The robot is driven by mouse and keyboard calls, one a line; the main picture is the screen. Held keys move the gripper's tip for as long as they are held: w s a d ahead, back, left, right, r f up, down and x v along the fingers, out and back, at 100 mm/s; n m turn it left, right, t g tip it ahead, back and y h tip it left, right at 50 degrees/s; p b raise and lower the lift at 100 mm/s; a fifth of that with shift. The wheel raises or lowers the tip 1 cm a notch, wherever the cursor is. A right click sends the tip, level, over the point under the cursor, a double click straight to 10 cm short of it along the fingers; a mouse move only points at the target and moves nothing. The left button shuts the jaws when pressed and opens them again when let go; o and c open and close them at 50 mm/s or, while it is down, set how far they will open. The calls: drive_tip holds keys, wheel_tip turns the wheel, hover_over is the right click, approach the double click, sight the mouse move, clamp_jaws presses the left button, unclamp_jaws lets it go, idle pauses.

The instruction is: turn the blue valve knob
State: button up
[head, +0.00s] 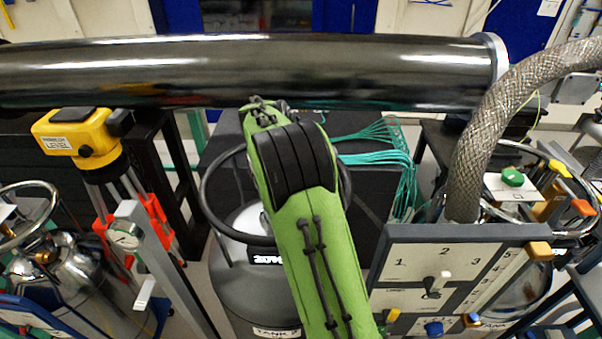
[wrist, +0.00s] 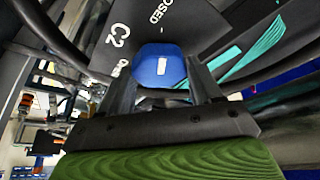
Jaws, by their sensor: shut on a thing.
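In the wrist view, a blue knob (wrist: 150,62) with a white mark on its face sits on a dark plate (wrist: 110,35). The plate carries the letters "C2" and "OSED", with other lettering partly hidden. My gripper (wrist: 160,78) has one finger on each side of the knob and is shut on it. The white mark stands roughly upright in the picture. In the head view my green arm reaches up the middle, and its gripper and this knob are hidden behind the arm and the large dark pipe.
The dark pipe (head: 240,75) crosses the head view. A grey tank (head: 235,270) with a ring handle stands below it. A yellow level (head: 85,140) is at left. At right are a braided hose (head: 480,140) and a numbered panel (head: 400,300) with another blue knob (head: 433,328). Teal cables hang nearby.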

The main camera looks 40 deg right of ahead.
drive_tip(key=o, duration=1.1)
drive_tip(key=shift+c, duration=0.2)
drive_tip(key=p+v, duration=0.3)
drive_tip(key=v, duration=1.2)
drive_tip(key=shift+r, duration=0.4)
